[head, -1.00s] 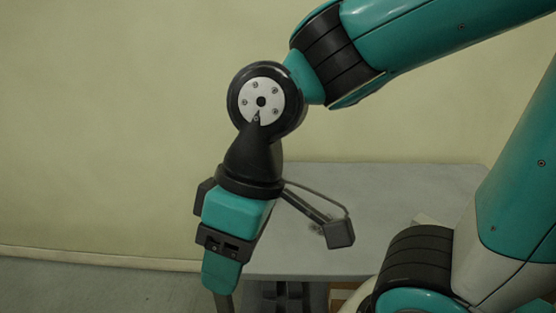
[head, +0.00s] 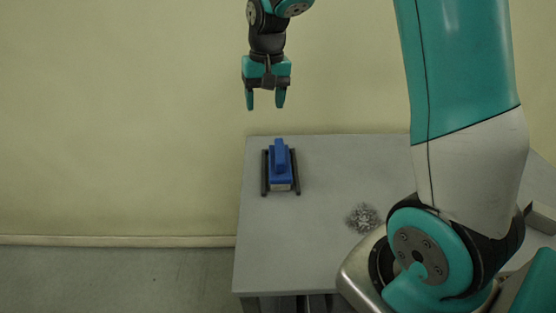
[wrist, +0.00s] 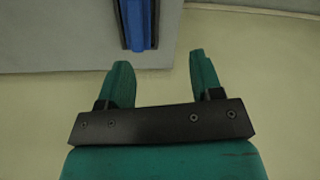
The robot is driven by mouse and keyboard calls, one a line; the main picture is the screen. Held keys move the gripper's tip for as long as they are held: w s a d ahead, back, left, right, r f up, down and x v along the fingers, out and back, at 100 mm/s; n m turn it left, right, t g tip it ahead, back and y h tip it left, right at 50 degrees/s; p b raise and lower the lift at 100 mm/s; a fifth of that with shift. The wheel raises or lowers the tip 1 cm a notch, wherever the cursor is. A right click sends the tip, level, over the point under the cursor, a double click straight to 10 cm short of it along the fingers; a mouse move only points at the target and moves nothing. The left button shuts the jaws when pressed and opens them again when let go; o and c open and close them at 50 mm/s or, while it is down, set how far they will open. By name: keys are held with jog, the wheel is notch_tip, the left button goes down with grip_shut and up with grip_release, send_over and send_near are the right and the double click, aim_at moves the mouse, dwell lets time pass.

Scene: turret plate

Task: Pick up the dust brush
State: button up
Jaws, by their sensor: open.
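The dust brush (head: 280,162) is blue with a pale strip at its near end. It sits near the back left of the grey table, between two dark rails (head: 265,172). In the wrist view only part of the blue brush (wrist: 137,22) shows at the top edge, with a dark rail on each side. My gripper (head: 265,104) is open and empty, pointing down above and behind the brush, well apart from it. In the wrist view its two teal fingers (wrist: 160,72) stand apart with nothing between them.
The grey table (head: 325,190) has a pile of grey shavings (head: 363,218) right of the brush. A box-like thing (head: 541,217) shows at the far right edge. A pale wall stands behind the table. Floor is clear at the left.

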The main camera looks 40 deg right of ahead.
jog(key=w+d+f+m, duration=0.3)
jog(key=d, duration=0.4)
jog(key=p, duration=0.2)
send_near(279, 149)
jog(key=shift+h, duration=0.3)
jog(key=f, duration=0.5)
jog(key=shift+w+f, duration=0.15)
jog(key=shift+w, duration=0.15)
jog(key=shift+s+a+f+p, duration=0.15)
jog(key=shift+f+p, duration=0.3)
jog(key=shift+f, duration=1)
jog(key=shift+s+a+f+p, duration=0.15)
jog(key=shift+f+p, duration=0.25)
jog(key=shift+f, duration=1.1)
jog(key=shift+d, duration=0.1)
grip_shut()
jog(key=shift+r, duration=0.15)
notch_tip(279, 149, up, 20)
jog(key=b, duration=0.2)
